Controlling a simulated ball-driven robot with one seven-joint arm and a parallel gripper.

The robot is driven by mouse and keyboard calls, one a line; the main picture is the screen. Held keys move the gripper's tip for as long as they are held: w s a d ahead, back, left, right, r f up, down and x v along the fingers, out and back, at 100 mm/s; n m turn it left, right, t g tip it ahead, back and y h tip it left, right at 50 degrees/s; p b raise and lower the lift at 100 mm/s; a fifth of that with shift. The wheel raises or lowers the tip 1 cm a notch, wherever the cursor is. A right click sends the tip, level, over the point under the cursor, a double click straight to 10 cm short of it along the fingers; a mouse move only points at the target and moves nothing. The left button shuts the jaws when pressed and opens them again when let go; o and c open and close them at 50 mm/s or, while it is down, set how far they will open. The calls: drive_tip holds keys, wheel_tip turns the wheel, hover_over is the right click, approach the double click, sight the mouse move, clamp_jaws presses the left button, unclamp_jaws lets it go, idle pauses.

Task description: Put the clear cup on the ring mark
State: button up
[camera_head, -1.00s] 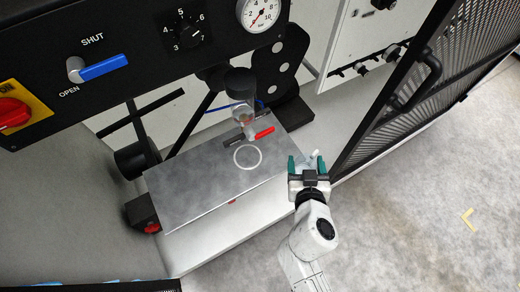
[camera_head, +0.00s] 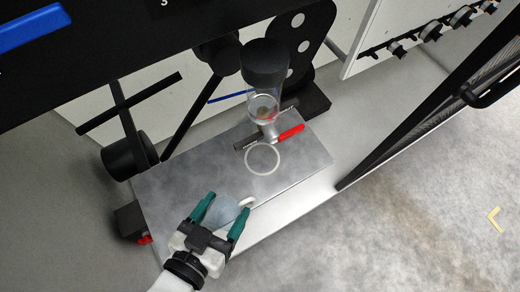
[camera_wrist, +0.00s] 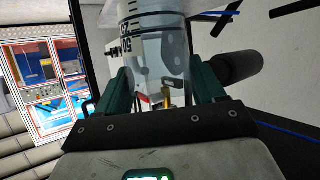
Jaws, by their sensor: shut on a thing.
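The clear cup (camera_head: 224,210) is between the green fingers of my gripper (camera_head: 226,206), which is shut on it. It also fills the upper middle of the wrist view (camera_wrist: 155,55), see-through with dark marks on its wall. A small pale handle-like part shows at its right in the head view. The ring mark (camera_head: 248,168) is a pale circle on the grey metal plate (camera_head: 185,178). The cup appears over the plate's front part, below and left of the ring and apart from it. Its height above the plate is hard to tell.
A clear cylinder with a black top (camera_head: 265,65) and a red-handled valve (camera_head: 290,133) stand just behind the ring. A dark panel (camera_head: 100,50) overhangs the back left. A mesh door (camera_head: 440,110) is at the right. Open floor (camera_head: 400,240) lies front right.

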drive_tip(key=shift+w+d+r+x, duration=0.15)
drive_tip(key=shift+r+x, duration=0.4)
drive_tip(key=shift+x, duration=2.35)
drive_tip(key=shift+w+d+r+x, duration=0.1)
drive_tip(key=shift+w+r+x, duration=0.3)
drive_tip(key=shift+x, duration=2.5)
drive_tip(key=shift+w+d+r+x, duration=0.1)
drive_tip(key=shift+r+x, duration=0.6)
drive_tip(key=shift+x, duration=2.25)
drive_tip(key=shift+f, duration=0.1)
drive_tip(key=shift+f, duration=0.1)
drive_tip(key=o, duration=1.1)
